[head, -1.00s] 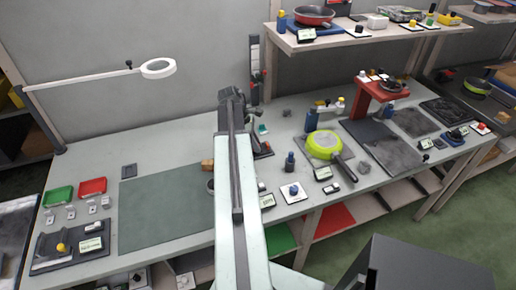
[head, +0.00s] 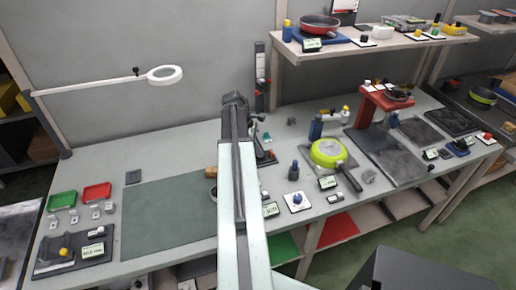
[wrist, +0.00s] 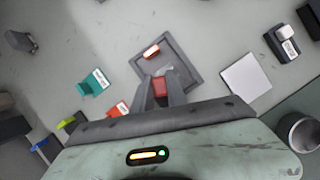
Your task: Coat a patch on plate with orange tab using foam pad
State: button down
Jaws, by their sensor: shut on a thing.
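In the wrist view, my gripper (wrist: 160,92) is shut on a small red block (wrist: 160,84), perhaps the foam pad's grip. Its underside is hidden. The fingers reach over the near edge of a dark square tray (wrist: 184,62); I cannot tell whether the block touches it. A red-and-white piece (wrist: 151,51) lies in the tray. An orange-red tabbed piece (wrist: 118,109), possibly the orange-tab plate, lies to the left, partly hidden by my gripper. A teal tabbed piece (wrist: 93,83) lies beyond it. In the head view my arm hides the gripper.
A white square (wrist: 246,78) and a metal cup (wrist: 302,133) lie to the right in the wrist view. In the head view, a lime pan (head: 328,152) and dark bottle (head: 293,170) stand right of my arm. A green mat (head: 165,215) lies clear to the left.

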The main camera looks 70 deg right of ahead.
jog(key=shift+s+a, duration=1.65)
jog(key=shift+a, duration=0.15)
notch_tip(320, 180, up, 6)
jog(key=p, duration=0.6)
jog(key=shift+d, duration=0.1)
notch_tip(320, 180, up, 3)
jog(key=p, duration=0.3)
jog(key=shift+s, duration=0.1)
